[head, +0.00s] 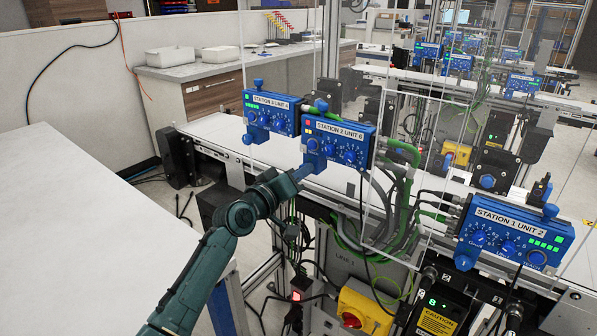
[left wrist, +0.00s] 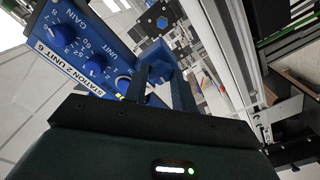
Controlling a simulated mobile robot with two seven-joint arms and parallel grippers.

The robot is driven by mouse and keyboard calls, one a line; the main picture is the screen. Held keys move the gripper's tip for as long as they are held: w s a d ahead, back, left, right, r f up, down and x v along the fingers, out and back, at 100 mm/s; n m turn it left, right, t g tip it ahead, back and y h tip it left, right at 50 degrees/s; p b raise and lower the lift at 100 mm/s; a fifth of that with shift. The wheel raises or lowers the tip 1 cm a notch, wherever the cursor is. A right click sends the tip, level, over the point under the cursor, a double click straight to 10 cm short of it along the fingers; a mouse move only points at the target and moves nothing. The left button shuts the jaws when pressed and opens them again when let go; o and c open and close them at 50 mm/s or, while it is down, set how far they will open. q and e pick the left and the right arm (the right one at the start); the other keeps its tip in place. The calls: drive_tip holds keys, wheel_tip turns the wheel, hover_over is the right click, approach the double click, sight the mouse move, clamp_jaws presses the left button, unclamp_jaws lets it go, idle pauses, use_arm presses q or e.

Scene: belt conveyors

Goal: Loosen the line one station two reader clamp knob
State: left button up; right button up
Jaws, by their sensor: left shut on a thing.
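The station 2 reader, a blue box labelled "STATION 2 UNIT 6" (head: 342,141), is mounted over the nearest conveyor in the middle of the head view. It fills the upper left of the left wrist view (left wrist: 88,45), with its dials and label. A blue clamp knob (head: 313,146) sits at its lower left corner; it shows in the left wrist view as a blue block (left wrist: 157,57). My left gripper (head: 308,165) reaches up to this knob and is shut on it, with dark fingers (left wrist: 160,84) on either side. The fingers partly hide the knob. My right gripper is not in view.
The "STATION 3 UNIT 4" reader (head: 269,112) stands close on the left, and the "STATION 1 UNIT 2" reader (head: 513,236) on the right. Clear panels (head: 395,170) and green cables (head: 401,153) are just right of the station 2 reader. A white table (head: 80,235) lies at left.

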use_arm(q)
drive_tip(key=shift+r+n+p, duration=0.1)
drive_tip(key=shift+n+p, duration=0.2)
drive_tip(key=shift+n, duration=1)
drive_tip(key=o, duration=1)
drive_tip(key=v, duration=1.3)
drive_tip(key=shift+s+a+b, duration=0.1)
drive_tip(key=shift+b, duration=0.3)
